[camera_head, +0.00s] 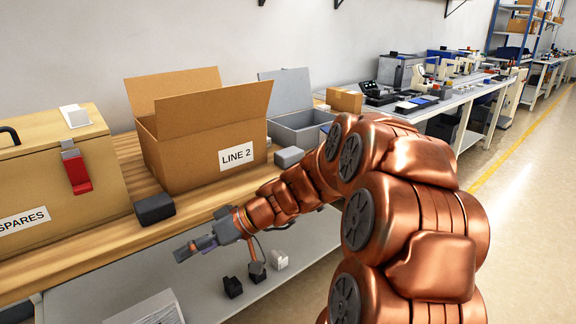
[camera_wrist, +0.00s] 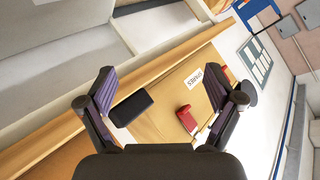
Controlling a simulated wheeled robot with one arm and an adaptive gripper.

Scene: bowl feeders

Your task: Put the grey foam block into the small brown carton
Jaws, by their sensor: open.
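A mid-grey block (camera_head: 289,157), which looks like the foam block, lies on the wooden bench right of the large carton. A darker charcoal block (camera_head: 154,208) lies near the bench's front edge, left of that carton; it also shows in the wrist view (camera_wrist: 131,107), near the left finger. A small brown carton (camera_head: 344,100) stands farther back, right of the grey bin; whether its top is open I cannot tell. My gripper (camera_head: 192,248) is open and empty, out in front of the bench edge. Its fingers are spread in the wrist view (camera_wrist: 160,88), touching nothing.
A large open carton marked LINE 2 (camera_head: 200,160) stands mid-bench. A wooden SPARES case (camera_head: 60,180) with a red latch stands at left. A grey open bin (camera_head: 300,131) is behind. Small black and white parts lie on the lower shelf (camera_head: 205,290). Floor at right is clear.

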